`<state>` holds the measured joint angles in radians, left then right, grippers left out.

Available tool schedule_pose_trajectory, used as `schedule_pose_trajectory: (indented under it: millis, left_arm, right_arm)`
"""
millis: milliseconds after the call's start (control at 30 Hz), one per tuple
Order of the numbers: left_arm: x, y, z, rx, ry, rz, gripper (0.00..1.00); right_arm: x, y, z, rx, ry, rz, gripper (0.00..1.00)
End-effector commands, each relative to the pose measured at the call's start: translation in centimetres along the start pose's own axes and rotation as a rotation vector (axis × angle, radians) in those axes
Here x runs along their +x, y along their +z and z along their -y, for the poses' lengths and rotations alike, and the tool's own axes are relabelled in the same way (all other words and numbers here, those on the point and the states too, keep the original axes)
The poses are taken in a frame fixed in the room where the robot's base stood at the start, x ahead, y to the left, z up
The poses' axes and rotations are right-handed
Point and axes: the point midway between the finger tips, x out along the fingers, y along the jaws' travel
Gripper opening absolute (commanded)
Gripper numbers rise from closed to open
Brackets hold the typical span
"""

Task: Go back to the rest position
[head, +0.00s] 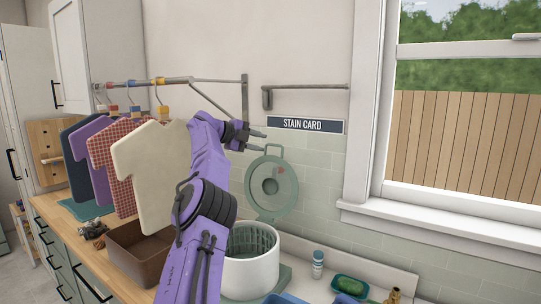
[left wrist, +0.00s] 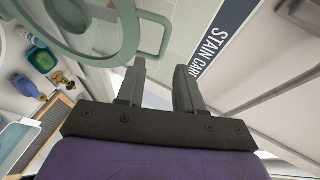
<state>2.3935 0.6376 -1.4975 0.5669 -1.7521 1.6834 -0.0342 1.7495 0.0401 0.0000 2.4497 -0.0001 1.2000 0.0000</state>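My purple left arm reaches up from the bottom of the head view. My left gripper (head: 262,141) is in the air near the tiled wall, above the raised green round lid (head: 270,187) of the white washer tub (head: 252,262). In the left wrist view its two grey fingers (left wrist: 162,88) stand apart with nothing between them. The stain card sign (head: 305,125) is to its right and also shows in the left wrist view (left wrist: 222,40). My right gripper is not in view.
Several shirts, including a cream one (head: 150,175), hang on a wall rack left of my arm. A brown bin (head: 138,255) stands on the wooden counter beside the tub. A small bottle (head: 318,264) and green soap dish (head: 350,286) are at the right. A window is far right.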

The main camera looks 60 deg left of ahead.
Motion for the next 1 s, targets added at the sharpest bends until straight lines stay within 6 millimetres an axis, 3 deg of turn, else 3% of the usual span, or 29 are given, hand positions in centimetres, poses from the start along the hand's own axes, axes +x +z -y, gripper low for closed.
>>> schedule_pose_trajectory:
  millis: [33,233,1000]
  left_arm:
    - [-0.9,0.1,-0.4,0.0,-0.003,0.001,0.36]
    - [-3.2,0.0,0.0,-0.001,0.0,0.001,0.36]
    - [-3.4,0.1,0.0,-0.001,0.0,0.002,0.36]
  right_arm:
    - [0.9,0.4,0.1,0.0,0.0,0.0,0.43]
    - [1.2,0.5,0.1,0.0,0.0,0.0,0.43]
    - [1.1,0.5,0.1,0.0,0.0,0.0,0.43]
